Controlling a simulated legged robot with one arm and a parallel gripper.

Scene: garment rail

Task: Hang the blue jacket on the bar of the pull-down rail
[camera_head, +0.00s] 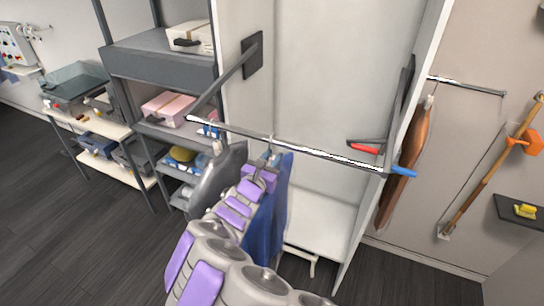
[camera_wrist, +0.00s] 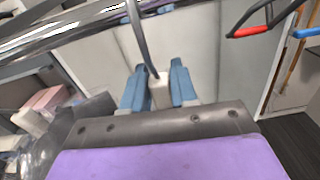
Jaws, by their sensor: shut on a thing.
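The blue jacket (camera_head: 268,220) hangs upright below my gripper (camera_head: 265,165), partly hidden by my arm. In the wrist view my gripper (camera_wrist: 158,88) is shut on the pale neck block (camera_wrist: 159,95) of the jacket's hanger. The dark hanger hook (camera_wrist: 141,40) rises from between the fingers to the bar (camera_wrist: 60,32). In the head view the bar of the pull-down rail (camera_head: 320,151) crosses just above my gripper, and the hook meets it near its middle. I cannot tell whether the hook rests over the bar or only in front of it.
A grey garment (camera_head: 220,178) hangs left of the blue jacket, close to it. The rail has a blue end (camera_head: 403,171) and a red-handled lever (camera_head: 365,148). A white cabinet panel (camera_head: 425,120) stands right. A brown garment (camera_head: 405,165) hangs beyond it. Shelves (camera_head: 160,65) stand left.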

